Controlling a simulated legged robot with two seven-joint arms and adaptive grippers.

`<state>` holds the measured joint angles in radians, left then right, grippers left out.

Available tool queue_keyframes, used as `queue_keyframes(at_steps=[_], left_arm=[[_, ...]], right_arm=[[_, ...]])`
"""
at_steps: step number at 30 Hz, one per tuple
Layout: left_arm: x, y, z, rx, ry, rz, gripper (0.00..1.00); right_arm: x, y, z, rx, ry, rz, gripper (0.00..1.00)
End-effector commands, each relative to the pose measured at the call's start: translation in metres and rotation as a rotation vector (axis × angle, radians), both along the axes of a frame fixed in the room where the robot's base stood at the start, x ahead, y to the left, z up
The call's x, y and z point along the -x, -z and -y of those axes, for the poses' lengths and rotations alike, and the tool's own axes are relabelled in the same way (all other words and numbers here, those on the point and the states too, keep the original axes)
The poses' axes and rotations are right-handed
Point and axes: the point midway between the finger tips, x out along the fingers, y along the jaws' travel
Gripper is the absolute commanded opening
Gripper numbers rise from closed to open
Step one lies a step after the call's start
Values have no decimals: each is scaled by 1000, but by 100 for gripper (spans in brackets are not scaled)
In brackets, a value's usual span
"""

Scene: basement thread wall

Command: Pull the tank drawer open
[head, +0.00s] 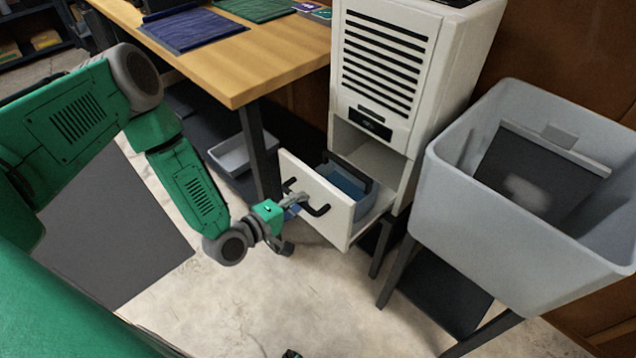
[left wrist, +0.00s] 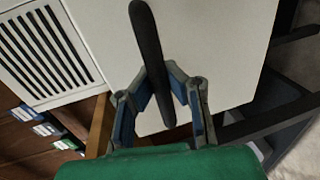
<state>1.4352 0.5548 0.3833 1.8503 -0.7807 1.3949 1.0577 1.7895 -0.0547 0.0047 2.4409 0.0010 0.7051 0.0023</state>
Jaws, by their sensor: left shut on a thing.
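The tank drawer (head: 318,205) is at the bottom of a white cabinet unit (head: 385,75) with black vent slots, and stands pulled out. A blue tank (head: 347,182) with a dark rim sits inside it. A black bar handle (head: 318,210) runs across its white front. My left gripper (head: 298,201) is shut on this handle. In the left wrist view the dark handle (left wrist: 148,50) passes between the fingers (left wrist: 160,85), in front of the white panel (left wrist: 215,55). A small dark and green part at the head view's bottom edge may be my right gripper; its jaws do not show.
A grey open tub (head: 530,215) on dark legs stands right of the cabinet. A wooden table (head: 245,65) with blue and green mats is at the left, with a grey tray (head: 240,152) below it. The pale floor in front of the drawer is clear.

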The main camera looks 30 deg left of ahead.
Motion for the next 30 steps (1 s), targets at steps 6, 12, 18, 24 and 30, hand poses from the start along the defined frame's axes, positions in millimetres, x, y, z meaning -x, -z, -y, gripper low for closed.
queue_keyframes(at_steps=[6, 12, 18, 24, 30], left_arm=[[24, 3, -7, -1, 3, -12, 0], [30, 4, -9, -2, 5, -12, 0], [30, 5, -9, -3, 5, -13, 0], [30, 4, -9, -3, 5, -13, 34], [28, 2, -9, -2, 3, -7, 34]], right_arm=[[0, -5, 0, 0, 0, 0, 100], [0, -5, 0, 0, 0, 0, 100], [0, -5, 0, 0, 0, 0, 100], [0, -5, 0, 0, 0, 0, 100], [0, -5, 0, 0, 0, 0, 100]])
